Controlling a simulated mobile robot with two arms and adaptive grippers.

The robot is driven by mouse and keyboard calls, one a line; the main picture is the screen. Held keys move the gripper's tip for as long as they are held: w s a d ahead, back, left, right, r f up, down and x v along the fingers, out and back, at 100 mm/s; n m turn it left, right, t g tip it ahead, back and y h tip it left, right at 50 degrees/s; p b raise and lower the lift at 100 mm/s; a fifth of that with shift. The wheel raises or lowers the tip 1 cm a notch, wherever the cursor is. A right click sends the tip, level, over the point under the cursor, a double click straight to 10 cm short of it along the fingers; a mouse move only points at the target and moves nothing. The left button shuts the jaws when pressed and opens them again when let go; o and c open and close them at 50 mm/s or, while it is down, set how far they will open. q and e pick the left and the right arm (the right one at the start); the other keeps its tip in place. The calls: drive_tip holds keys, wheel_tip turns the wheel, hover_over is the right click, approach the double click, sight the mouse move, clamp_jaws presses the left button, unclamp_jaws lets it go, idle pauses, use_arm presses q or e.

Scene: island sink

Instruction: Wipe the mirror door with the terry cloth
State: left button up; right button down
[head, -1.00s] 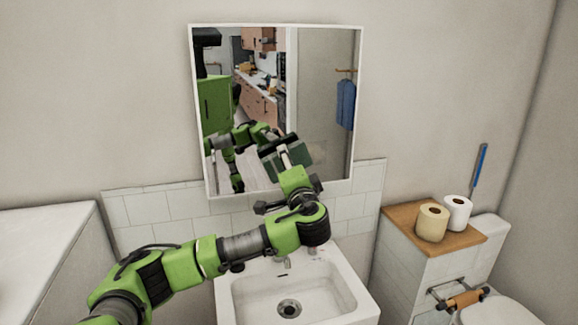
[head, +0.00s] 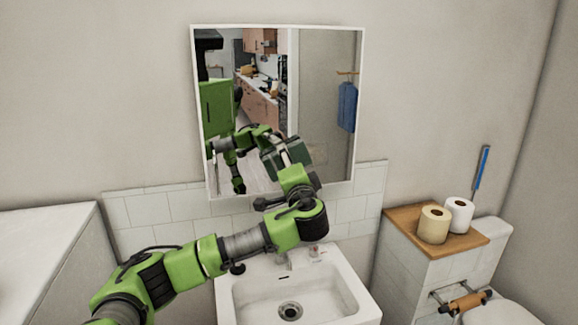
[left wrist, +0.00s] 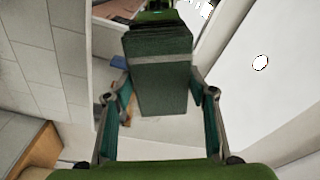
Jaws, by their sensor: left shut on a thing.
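The mirror door (head: 325,85) hangs on the wall above the sink, closed in its white frame. A faint pale patch (head: 318,153) shows on its lower right part. My left gripper (head: 288,158) is in front of the lower mirror. It is shut on the dark green terry cloth (head: 271,158), a folded block. In the left wrist view the cloth (left wrist: 161,90) sits between the two fingers, with a pale stripe across its upper part. I cannot tell if it touches the glass. My right gripper is not in view.
The white sink (head: 345,300) is below my left forearm. A white counter (head: 40,245) is at left. The wall around the mirror is clear.

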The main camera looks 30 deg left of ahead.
sight(310, 162)
use_arm(q)
drive_tip(key=shift+w+d+b, duration=0.5)
drive_tip(key=shift+w+d, duration=0.85)
drive_tip(key=shift+w, duration=0.2)
drive_tip(key=shift+w+d+b, duration=0.4)
drive_tip(key=shift+w+d, duration=0.2)
drive_tip(key=shift+w, duration=0.25)
drive_tip(key=shift+w+d, duration=0.6)
drive_tip(key=shift+w, duration=0.15)
drive_tip(key=shift+w+d+r+b, duration=0.1)
drive_tip(key=shift+w+d+b, duration=0.8)
drive_tip(key=shift+w+d, duration=0.5)
drive_tip(key=shift+a, duration=0.15)
drive_tip(key=shift+s+a, duration=1.6)
drive_tip(key=shift+s, duration=0.1)
drive_tip(key=shift+s+a, duration=1.2)
drive_tip(key=shift+s, duration=0.25)
drive_tip(key=shift+s+a, duration=1.15)
drive_tip(key=shift+s, duration=0.25)
